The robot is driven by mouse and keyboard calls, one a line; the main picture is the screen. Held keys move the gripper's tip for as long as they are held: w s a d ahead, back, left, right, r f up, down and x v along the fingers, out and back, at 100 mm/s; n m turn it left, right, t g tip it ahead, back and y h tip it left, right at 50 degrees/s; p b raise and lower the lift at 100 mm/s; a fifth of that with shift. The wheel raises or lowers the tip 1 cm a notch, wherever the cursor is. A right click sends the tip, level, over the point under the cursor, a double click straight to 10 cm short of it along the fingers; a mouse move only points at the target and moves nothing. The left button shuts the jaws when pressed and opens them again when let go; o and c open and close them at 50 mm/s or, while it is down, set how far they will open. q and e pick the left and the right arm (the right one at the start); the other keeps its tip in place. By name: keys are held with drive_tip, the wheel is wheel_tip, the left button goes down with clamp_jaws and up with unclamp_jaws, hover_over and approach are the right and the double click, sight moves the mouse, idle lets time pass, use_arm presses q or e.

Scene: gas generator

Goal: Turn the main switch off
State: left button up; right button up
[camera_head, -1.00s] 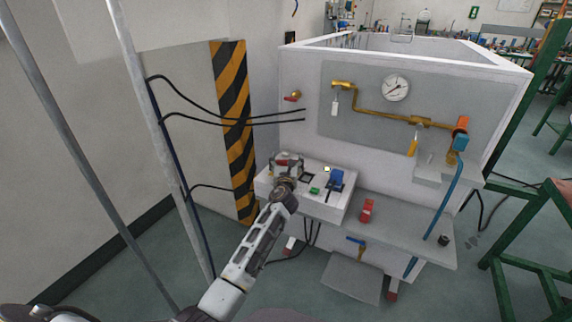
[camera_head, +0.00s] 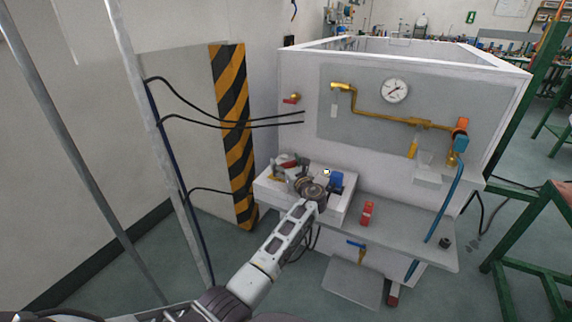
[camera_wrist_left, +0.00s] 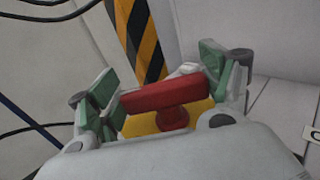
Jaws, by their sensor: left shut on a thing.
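The main switch is a red T-shaped handle (camera_wrist_left: 165,95) on a yellow base (camera_wrist_left: 142,125), seen close up in the left wrist view. In the head view the red handle (camera_head: 289,161) shows only in small part at the left of the white control box (camera_head: 345,205). My left gripper (camera_head: 284,170) is over it, with its wrist leaning to the right. In the left wrist view my left gripper (camera_wrist_left: 160,84) has its green-padded fingers at the two ends of the handle, shut on it. My right gripper is not in view.
A red object (camera_head: 367,213) stands on the grey shelf (camera_head: 410,232).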

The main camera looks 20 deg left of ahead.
use_arm(q)
drive_tip(key=shift+f+g+y, duration=0.1)
drive_tip(key=shift+g+y, duration=0.2)
drive_tip(key=shift+y, duration=0.1)
drive_tip(key=o, duration=1.4)
drive_tip(key=shift+n, duration=0.3)
drive_tip(key=shift+r, duration=5.05)
drive_tip(key=shift+c, duration=0.3)
